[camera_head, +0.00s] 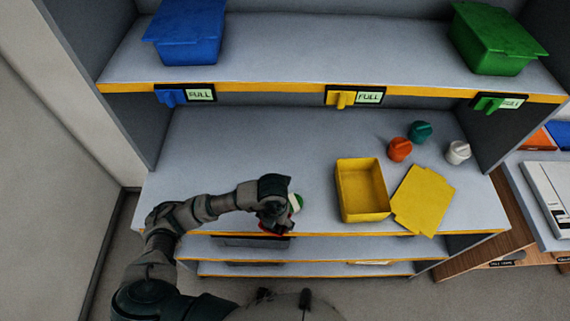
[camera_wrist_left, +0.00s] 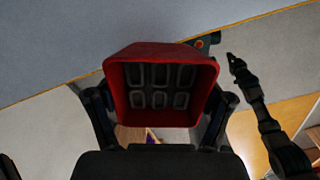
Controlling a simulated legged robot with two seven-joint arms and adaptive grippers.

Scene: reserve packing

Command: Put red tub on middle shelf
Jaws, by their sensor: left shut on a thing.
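My left gripper (camera_head: 273,222) is shut on the red tub, at the front edge of the shelf board that bears the yellow tub. In the head view only a sliver of red shows beneath the gripper. In the left wrist view the red tub (camera_wrist_left: 162,88) sits between the two fingers, its open side facing the camera and several rounded rectangles on its inner face. I cannot tell whether it touches the shelf. The middle shelf (camera_head: 230,150) is a grey board with a yellow front edge.
A yellow tub (camera_head: 362,190) and yellow lid (camera_head: 423,200) lie right of my gripper. Orange (camera_head: 400,149), teal (camera_head: 420,132) and white (camera_head: 457,152) knobs stand behind. Blue (camera_head: 185,35) and green (camera_head: 490,40) bins occupy the upper shelf. The board's left part is bare.

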